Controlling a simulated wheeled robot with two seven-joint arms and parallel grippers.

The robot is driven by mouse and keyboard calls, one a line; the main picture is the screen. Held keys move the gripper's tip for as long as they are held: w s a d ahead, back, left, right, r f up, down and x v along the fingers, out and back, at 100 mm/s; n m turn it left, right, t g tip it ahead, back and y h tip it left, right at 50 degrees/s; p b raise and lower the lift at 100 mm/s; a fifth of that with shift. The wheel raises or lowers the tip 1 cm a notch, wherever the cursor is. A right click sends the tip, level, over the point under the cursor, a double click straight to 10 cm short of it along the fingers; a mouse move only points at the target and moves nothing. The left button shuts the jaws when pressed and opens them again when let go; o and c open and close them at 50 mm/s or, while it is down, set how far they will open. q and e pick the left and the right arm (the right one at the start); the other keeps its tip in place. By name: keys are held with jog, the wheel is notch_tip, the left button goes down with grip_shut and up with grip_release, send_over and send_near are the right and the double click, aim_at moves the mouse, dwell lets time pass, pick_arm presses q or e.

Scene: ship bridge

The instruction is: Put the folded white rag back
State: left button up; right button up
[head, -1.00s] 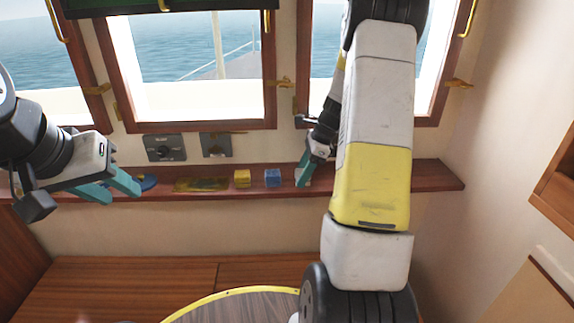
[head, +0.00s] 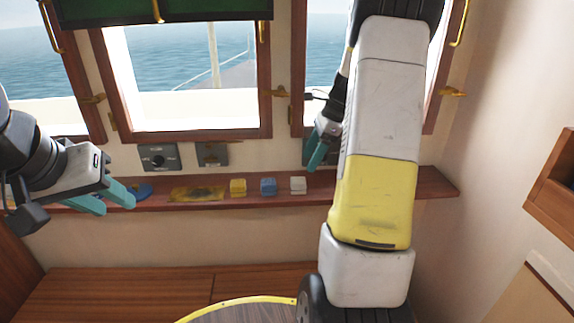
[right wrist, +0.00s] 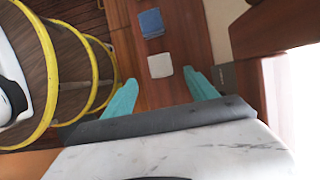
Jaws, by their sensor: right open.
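The folded white rag (head: 298,185) lies on the wooden shelf (head: 430,189) under the windows, just right of a folded blue rag (head: 268,186). In the right wrist view the white rag (right wrist: 160,66) lies flat beyond my fingertips, with the blue rag (right wrist: 151,23) further off. My right gripper (head: 319,156) is open and empty, above and slightly right of the white rag, apart from it. Its two teal fingers (right wrist: 165,90) show in the right wrist view. My left gripper (head: 108,199) hangs at the shelf's left part with its teal fingers apart and nothing between them.
A folded yellow rag (head: 238,187), a flat yellowish cloth (head: 197,193) and a blue item (head: 140,190) lie along the shelf to the left. Windows and small wall panels (head: 160,157) are behind it. A round table with a yellow rim (head: 236,303) stands in front.

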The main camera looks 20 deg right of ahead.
jog(key=s+a+r+n+t+h, duration=0.1)
jog(key=s+a+r+n+t, duration=0.1)
jog(key=s+a+r+n, duration=0.95)
jog(key=s+a+n+t+h, duration=0.1)
jog(key=s+a+n+t, duration=0.2)
jog(key=s+n, duration=0.7)
jog(key=shift+s+a, duration=0.75)
jog(key=shift+a, duration=0.35)
jog(key=shift+r, duration=0.1)
